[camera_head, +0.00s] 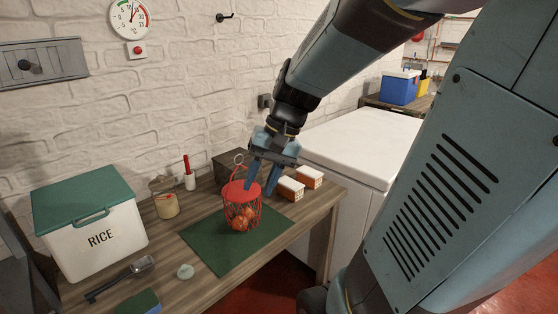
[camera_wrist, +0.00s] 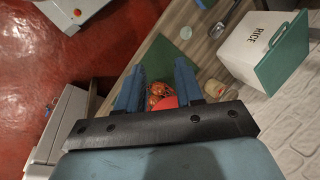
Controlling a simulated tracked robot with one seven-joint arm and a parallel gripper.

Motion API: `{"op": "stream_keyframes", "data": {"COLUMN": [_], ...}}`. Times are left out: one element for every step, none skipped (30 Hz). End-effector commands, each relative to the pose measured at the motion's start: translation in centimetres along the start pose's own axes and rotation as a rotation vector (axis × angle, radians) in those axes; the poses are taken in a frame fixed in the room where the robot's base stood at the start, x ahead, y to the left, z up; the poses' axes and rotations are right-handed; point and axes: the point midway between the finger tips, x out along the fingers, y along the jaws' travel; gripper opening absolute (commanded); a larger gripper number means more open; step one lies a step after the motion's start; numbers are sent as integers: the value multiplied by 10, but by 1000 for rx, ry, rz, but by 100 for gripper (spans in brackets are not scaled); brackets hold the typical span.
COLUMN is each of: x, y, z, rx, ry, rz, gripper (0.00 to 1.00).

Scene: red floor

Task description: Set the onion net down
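The onion net (camera_head: 240,212) is a red mesh with orange-brown onions inside and a flat red top. It appears upright on the green mat (camera_head: 205,250), its base seeming to touch the mat. It also shows in the wrist view (camera_wrist: 157,90), between and beyond the fingers. My gripper (camera_head: 258,191) is above and to the right of the net, pointing down. Its blue fingers stand wide apart in the wrist view (camera_wrist: 160,68), with no clear grip on the net. One finger overlaps the red top in the head view; whether they touch cannot be told.
A rice bin (camera_head: 95,245), a jar (camera_head: 164,200), a red-handled tool in a white holder (camera_head: 189,178) and white-and-orange boxes (camera_head: 291,188) surround the mat. A small pale round item (camera_head: 185,271) sits near the front left. A white chest (camera_head: 365,145) stands right. Bare mat lies around the net.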

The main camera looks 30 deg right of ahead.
Motion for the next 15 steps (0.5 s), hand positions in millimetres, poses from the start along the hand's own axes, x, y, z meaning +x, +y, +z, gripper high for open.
{"op": "stream_keyframes", "data": {"x": [-6, -10, -15, -18, -22, -27, -31, -36, -41, -45, -49, -53, -57, -60, -63], "y": [0, 1, 2, 3, 4, 5, 6, 7, 8, 8, 9, 9, 10, 10, 10], "z": [7, 10, 14, 16, 19, 23, 25, 28, 31, 32, 34, 36, 38, 39, 41], "rx": [-48, -74, -109, -136, -163, -198, -224, -249, -282, -304, -324, -350, -368, -383, -401], "ry": [43, 70, 105, 133, 159, 197, 224, 253, 289, 315, 341, 371, 393, 412, 433], "rz": [33, 54, 82, 102, 122, 147, 166, 184, 205, 220, 234, 250, 262, 271, 282], "gripper": [36, 36, 36, 36, 36, 36, 36, 36, 36, 36, 36, 36, 36, 36, 36]}}
